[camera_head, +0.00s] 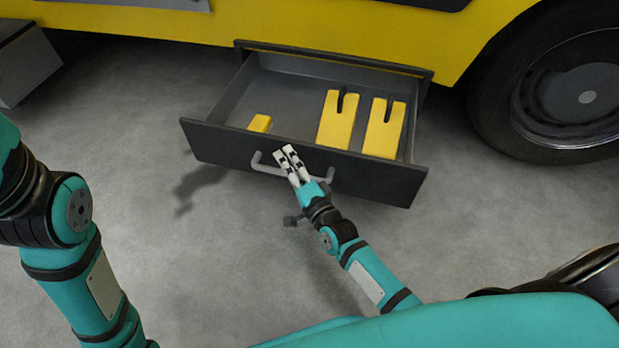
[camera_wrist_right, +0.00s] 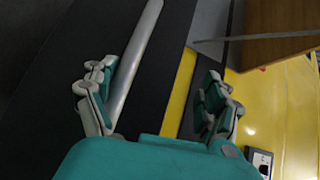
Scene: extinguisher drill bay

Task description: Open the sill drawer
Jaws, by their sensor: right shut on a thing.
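The sill drawer (camera_head: 215,147) is a dark grey drawer under the yellow vehicle body, and it stands pulled far out. Its front panel carries a pale bar handle (camera_head: 263,166). My right gripper (camera_head: 287,153) is at the middle of this handle and shut on it. In the right wrist view, the handle (camera_wrist_right: 135,65) runs beside the left-hand finger of my right gripper (camera_wrist_right: 156,76). The fingers hide part of the handle in the head view. My left arm comes in at the left, but its gripper is outside the view.
Inside the drawer lie two slotted yellow blocks (camera_head: 337,120) (camera_head: 383,128) and a smaller yellow piece (camera_head: 260,123). A black wheel (camera_head: 555,95) stands to the right. A grey step-like box (camera_head: 25,65) is at the upper left.

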